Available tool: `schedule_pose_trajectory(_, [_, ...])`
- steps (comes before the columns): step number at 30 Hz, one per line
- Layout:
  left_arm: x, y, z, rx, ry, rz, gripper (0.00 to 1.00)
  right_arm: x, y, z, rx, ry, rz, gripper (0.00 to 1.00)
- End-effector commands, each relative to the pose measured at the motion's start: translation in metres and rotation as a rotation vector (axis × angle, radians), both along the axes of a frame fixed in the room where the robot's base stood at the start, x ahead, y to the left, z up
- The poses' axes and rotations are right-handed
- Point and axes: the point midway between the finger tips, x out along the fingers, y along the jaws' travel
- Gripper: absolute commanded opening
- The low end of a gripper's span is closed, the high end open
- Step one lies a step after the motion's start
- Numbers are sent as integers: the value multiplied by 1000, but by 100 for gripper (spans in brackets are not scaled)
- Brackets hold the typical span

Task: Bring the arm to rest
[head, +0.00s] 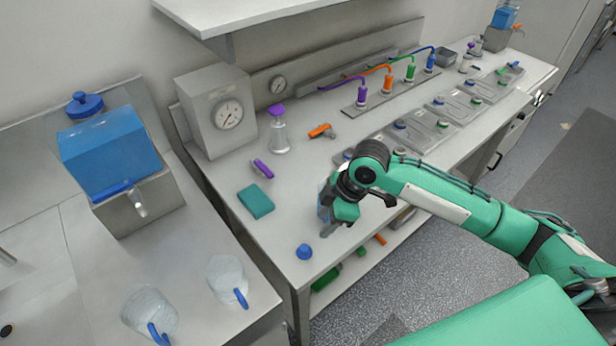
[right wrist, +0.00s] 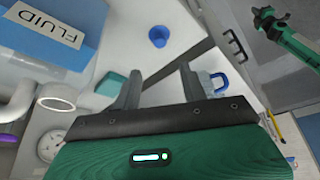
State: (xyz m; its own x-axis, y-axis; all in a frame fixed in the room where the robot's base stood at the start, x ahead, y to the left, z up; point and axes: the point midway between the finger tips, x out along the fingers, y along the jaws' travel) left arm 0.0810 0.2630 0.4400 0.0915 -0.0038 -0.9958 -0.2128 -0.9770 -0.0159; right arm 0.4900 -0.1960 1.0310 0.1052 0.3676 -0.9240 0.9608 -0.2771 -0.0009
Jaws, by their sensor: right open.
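My right arm (head: 435,200) reaches in from the right in the head view, over the front of the workbench (head: 270,232). Its gripper (head: 335,222) hangs low near the bench's front left corner. In the right wrist view the two fingers of this gripper (right wrist: 158,80) are apart with nothing held between them. A clear container with a blue part (right wrist: 214,84) is just beside the right-hand finger there; in the head view it is mostly hidden behind the gripper. I cannot tell whether they touch. My left gripper is not in view.
A blue cap (head: 304,252) and a teal block (head: 255,201) lie near the gripper. A flask with a purple top (head: 279,135) and a gauge box (head: 217,110) stand behind. Trays (head: 458,107) line the bench to the right. A blue tank (head: 110,150) and two beakers (head: 226,278) stand left.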

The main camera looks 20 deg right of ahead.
Motion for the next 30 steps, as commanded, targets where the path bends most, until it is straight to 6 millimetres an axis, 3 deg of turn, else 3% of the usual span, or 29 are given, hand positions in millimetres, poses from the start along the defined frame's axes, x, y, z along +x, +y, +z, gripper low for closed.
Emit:
schedule_pose_trajectory(8, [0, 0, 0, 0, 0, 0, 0, -6, 8, -6, 8, -1, -7, 43])
schedule_pose_trajectory(19, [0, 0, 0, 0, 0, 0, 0, -61, 53, -42, 77, -30, -214, 43])
schedule_pose_trajectory(25, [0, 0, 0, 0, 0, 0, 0, -94, 53, -56, 96, -27, -427, 43])
schedule_pose_trajectory(30, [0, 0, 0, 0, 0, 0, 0, -126, 36, -67, 78, -10, -646, 43])
